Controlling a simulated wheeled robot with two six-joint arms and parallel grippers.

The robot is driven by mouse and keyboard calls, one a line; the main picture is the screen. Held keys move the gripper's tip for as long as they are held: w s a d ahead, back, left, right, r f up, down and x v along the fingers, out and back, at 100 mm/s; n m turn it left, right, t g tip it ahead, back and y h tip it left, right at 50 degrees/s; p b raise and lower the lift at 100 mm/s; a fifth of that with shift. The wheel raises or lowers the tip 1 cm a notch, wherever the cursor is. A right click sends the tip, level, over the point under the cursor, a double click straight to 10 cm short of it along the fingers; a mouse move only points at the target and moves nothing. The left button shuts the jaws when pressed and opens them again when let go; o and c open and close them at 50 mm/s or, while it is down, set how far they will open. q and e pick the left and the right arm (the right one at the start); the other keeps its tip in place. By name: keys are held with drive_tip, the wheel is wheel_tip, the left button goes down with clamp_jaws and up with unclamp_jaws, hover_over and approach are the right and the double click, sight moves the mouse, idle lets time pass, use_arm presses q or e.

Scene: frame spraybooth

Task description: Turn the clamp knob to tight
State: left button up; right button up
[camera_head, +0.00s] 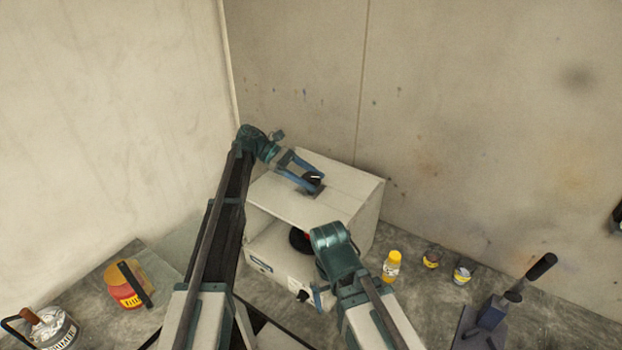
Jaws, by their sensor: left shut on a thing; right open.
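The clamp knob (314,177) is a small black knob with a pale mark, on top of a white box-like booth (345,190). My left gripper (309,180) reaches over the booth's top and is shut on the black knob; its fingers hide part of it. My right gripper (318,296) is low in front of the booth, near a small black knob (302,296) on the lower front face. It is open and seems to hold nothing. A round black and red part (300,241) shows in the booth's opening, partly hidden by my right arm.
A yellow-capped bottle (391,267) and two small cans (432,257) (464,271) stand right of the booth. A dark clamp-like tool with a handle (505,305) is at far right. Walls close the back.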

use_arm(q)
drive_tip(key=shift+f+m+g+y, duration=0.1)
drive_tip(key=shift+m+g+y, duration=0.2)
drive_tip(key=shift+m, duration=0.1)
drive_tip(key=o, duration=1.4)
drive_tip(key=shift+c, duration=0.2)
drive_tip(key=shift+d, duration=0.1)
use_arm(e)
drive_tip(key=shift+r, duration=0.1)
